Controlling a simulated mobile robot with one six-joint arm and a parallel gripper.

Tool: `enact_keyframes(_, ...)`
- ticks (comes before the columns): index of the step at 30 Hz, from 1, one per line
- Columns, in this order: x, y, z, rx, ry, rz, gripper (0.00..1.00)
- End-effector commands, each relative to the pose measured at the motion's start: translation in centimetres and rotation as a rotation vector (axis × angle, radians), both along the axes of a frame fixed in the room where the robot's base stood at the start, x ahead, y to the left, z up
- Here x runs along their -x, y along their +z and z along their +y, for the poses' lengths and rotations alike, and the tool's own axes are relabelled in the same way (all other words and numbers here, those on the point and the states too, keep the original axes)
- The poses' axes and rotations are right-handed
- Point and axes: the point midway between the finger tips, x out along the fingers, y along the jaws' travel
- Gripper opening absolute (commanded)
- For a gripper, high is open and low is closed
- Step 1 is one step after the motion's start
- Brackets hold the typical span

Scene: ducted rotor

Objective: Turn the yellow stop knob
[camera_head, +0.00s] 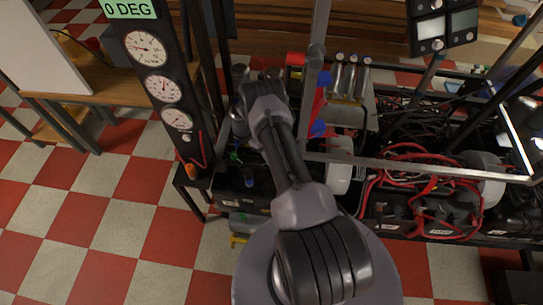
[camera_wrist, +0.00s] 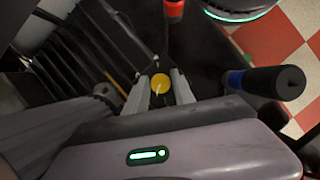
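The yellow stop knob (camera_wrist: 160,84) is a small round knob with a pale line across it, on a dark surface in the wrist view. My gripper (camera_wrist: 161,80) has one pale finger on each side of it. The fingers stand apart by about the knob's width. I cannot tell whether they touch it. In the head view the knob is hidden, and my arm (camera_head: 285,150) reaches into the frame of the rig. The fingertips cannot be made out there.
In the wrist view a blue-and-black handle (camera_wrist: 265,81) stands at the right and a red-tipped part (camera_wrist: 174,10) at the top. In the head view a gauge column (camera_head: 160,75) stands left of my arm, and red cables (camera_head: 400,180) lie right. Checkered floor is clear at lower left.

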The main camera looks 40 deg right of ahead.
Motion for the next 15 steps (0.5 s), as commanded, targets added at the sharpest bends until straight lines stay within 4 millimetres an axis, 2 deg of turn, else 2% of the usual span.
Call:
enact_keyframes(1, 0.0, 0.0, 0.0, 0.000, 0.000, 0.000, 0.42)
enact_keyframes(2, 0.0, 0.0, 0.0, 0.000, 0.000, 0.000, 0.48)
enact_keyframes(11, -0.1, 0.1, 0.0, 0.000, 0.001, -0.002, 0.49)
enact_keyframes(14, -0.6, 1.3, 0.1, 0.002, 0.002, -0.004, 0.49)
enact_keyframes(15, -0.9, 2.2, 0.1, 0.002, 0.002, -0.004, 0.49)
